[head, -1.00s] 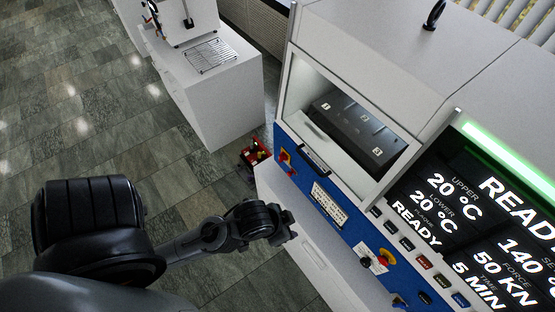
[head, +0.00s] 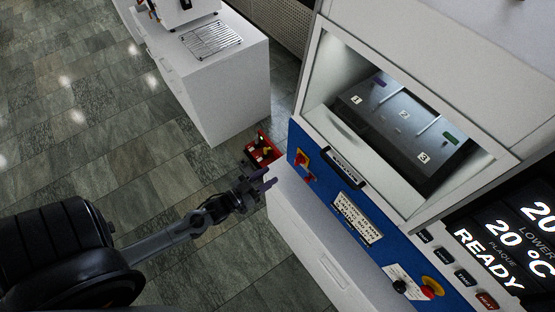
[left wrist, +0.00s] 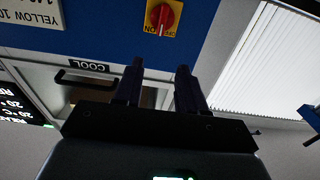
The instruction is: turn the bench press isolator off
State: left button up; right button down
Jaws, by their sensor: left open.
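The bench press isolator (head: 302,158) is a red rotary switch on a yellow plate, at the left end of the press's blue front panel. In the left wrist view the red knob (left wrist: 163,17) shows at the top, with ON and OFF lettering on its plate; which mark it points to is hard to read. My left gripper (head: 268,180) is just left of and below the isolator in the head view, apart from it. In the left wrist view its two dark fingers (left wrist: 160,66) are spread and empty, pointing up toward the knob. My right gripper is not in view.
A red box (head: 262,150) is on the floor behind the gripper. A yellow-backed red button (head: 432,289) is farther right.

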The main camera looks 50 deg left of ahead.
aim_at(295, 161)
pick_arm(q)
jog(key=w, duration=0.3)
jog(key=w+d+f, duration=0.1)
jog(key=w, duration=0.3)
jog(key=w+f, duration=0.1)
jog(key=w, duration=0.3)
jog(key=shift+d, duration=0.15)
grip_shut()
